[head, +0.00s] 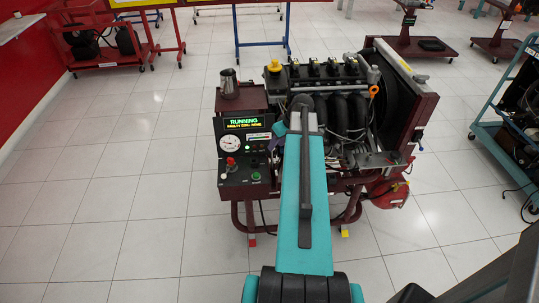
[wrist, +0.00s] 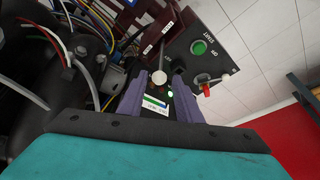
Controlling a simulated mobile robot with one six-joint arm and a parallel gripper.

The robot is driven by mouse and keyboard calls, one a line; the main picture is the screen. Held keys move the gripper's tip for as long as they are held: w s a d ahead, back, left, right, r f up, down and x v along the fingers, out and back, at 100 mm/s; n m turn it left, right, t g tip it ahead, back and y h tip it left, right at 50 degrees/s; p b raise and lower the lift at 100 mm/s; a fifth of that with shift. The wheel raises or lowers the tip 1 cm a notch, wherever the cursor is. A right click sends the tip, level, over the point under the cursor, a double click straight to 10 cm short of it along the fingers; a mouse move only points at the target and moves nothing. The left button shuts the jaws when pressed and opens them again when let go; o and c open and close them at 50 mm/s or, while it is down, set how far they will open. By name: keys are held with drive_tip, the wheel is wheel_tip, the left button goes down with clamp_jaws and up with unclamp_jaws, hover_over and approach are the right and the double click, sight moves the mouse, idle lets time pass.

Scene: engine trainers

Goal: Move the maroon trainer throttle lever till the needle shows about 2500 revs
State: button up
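The maroon engine trainer (head: 228,102) stands ahead in the head view, with a control panel (head: 236,182) at its left front. A lit display (head: 252,122) reads RUNNING. Its round white gauge (head: 232,143) is too small to read the needle. In the wrist view a pale round knob (wrist: 159,76), apparently the throttle lever's, shows between the purple fingertips of my gripper (wrist: 161,84). The fingers are spread, with a gap showing between them, and I see no clear grip on the knob.
A red switch (wrist: 206,89) and a green button (wrist: 198,47) are on the panel near my right finger. Wires and hoses (wrist: 98,30) crowd the left. A metal cup (head: 229,83) stands on the trainer's shelf. The tiled floor left of the trainer is clear.

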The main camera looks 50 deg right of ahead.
sight(272, 158)
drive_tip(key=shift+p+x, duration=1.2)
drive_tip(key=shift+x, duration=4.05)
clamp_jaws()
